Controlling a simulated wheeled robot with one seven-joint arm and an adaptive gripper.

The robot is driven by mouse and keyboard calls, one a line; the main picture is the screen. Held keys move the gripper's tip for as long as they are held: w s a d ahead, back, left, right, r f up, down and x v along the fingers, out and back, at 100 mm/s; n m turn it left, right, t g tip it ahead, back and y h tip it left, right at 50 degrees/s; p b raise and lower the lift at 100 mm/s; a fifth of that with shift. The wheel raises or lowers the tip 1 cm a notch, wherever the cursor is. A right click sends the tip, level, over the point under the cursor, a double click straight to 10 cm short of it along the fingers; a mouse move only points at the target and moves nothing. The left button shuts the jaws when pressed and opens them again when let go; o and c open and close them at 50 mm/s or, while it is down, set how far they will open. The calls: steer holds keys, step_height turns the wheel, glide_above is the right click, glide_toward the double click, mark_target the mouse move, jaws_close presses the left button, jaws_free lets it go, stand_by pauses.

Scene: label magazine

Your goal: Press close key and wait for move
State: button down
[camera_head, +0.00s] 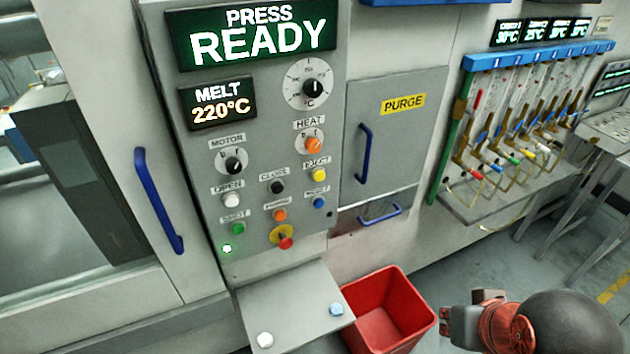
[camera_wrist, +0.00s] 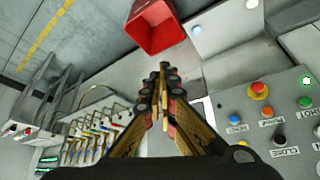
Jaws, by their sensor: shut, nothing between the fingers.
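The close key (camera_head: 277,187) is a small black round button under a CLOSE label, mid-panel on the grey press control panel (camera_head: 330,200). In the wrist view the black close key (camera_wrist: 279,139) shows at the lower right beside its label. My gripper (camera_wrist: 162,72) is shut and empty in the middle of the wrist view, its fingers pointing toward the red bin. The key lies off to the right of the fingers, apart from them. In the head view part of my arm is at the lower right, away from the panel. The press display (camera_head: 262,36) reads PRESS READY.
Other buttons surround the key: white open (camera_head: 231,200), orange (camera_head: 279,214), green (camera_head: 238,228), yellow eject (camera_head: 319,174), blue (camera_head: 318,202) and a red emergency stop (camera_head: 285,242). A shelf (camera_head: 290,305) juts out below, beside a red bin (camera_head: 425,310). Blue handles (camera_head: 160,200) protrude.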

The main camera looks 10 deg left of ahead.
stand_by(0.3)
steer(key=w+a+m+g+y+p, duration=0.25)
steer(key=a+y+p, duration=0.2)
steer(key=a, duration=0.65)
steer(key=w+a+m+g+y+p, duration=0.1)
steer(key=a+g+y+p, duration=0.25)
steer(key=a+y, duration=0.45)
steer(key=w+a+r+m+t+y+p, duration=0.2)
steer(key=w+a+m, duration=0.5)
steer(key=w, duration=0.5)
steer(key=shift+w+a+r+t+y+p, duration=0.3)
steer(key=shift+a+t+y+p, duration=0.3)
steer(key=shift+a+t+y, duration=0.45)
steer(key=shift+w+d, duration=0.1)
steer(key=shift+w, duration=0.1)
